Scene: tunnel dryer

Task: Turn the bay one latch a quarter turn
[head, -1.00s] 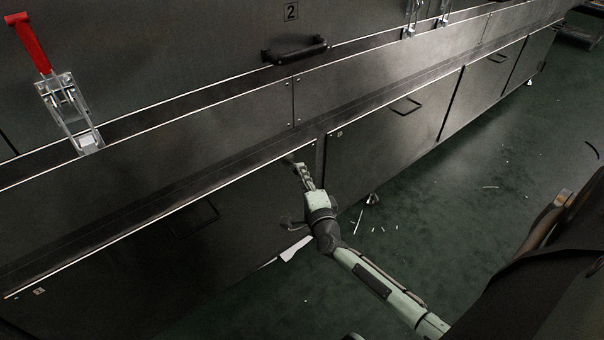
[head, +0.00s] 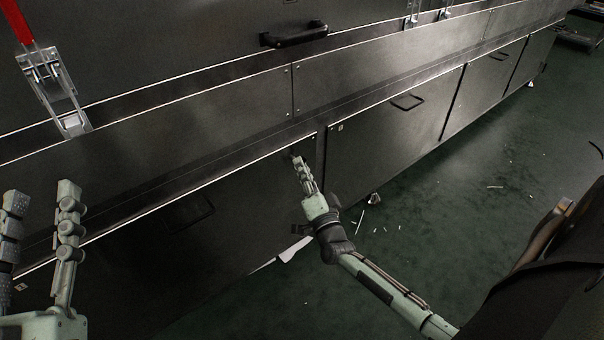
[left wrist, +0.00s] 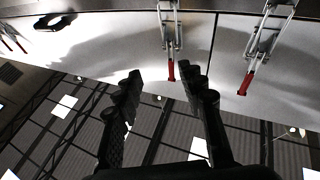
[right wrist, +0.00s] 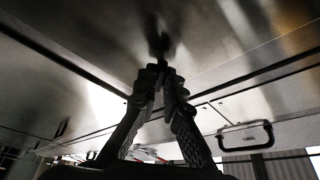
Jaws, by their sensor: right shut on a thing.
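My right gripper (head: 298,160) is at the upper right corner of the lower left door panel (head: 245,195), near the seam with the panel beside it. Its fingers are closed together on a small dark part at the panel face, taken as the bay one latch. The latch is mostly hidden by the fingertips, so its angle cannot be told. In the right wrist view the fingertips (right wrist: 160,70) meet at this dark spot. My left gripper (head: 42,196) is open and empty at the lower left, in front of the dryer; its spread fingers also show in the left wrist view (left wrist: 160,76).
A toggle clamp (head: 52,92) with a red handle is on the dryer at the upper left. A black handle (head: 293,35) sticks out above. The neighbouring panel (head: 395,115) has a dark pull handle. The green floor (head: 440,210) has scattered pale scraps.

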